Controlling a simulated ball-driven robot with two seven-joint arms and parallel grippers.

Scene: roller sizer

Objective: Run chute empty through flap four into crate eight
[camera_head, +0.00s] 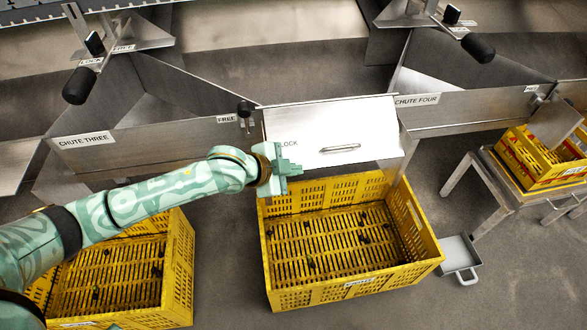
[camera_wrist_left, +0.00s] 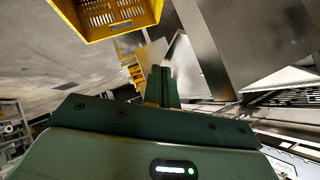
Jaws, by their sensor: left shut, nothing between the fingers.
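The chute marked CHUTE FOUR (camera_head: 416,100) is at the upper right. To the left of its label is a pale metal flap (camera_head: 350,118) with a bar handle and the word LOCK. Below the flap stands a yellow slatted crate (camera_head: 352,291) with several small dark pieces on its floor; its front label is too small to read. My left gripper (camera_head: 290,167) is shut and empty by the flap's lower left corner, above the crate's back left corner. Its shut fingers (camera_wrist_left: 162,85) show in the left wrist view. My right gripper is out of view.
CHUTE THREE (camera_head: 84,141) is on the left, with another yellow crate (camera_head: 182,265) partly behind my left arm. Black-handled levers (camera_head: 80,86) sit above the chutes. A metal stand (camera_head: 486,185) carries a yellow crate at right. A grey scoop-like pan (camera_head: 458,256) lies on the floor.

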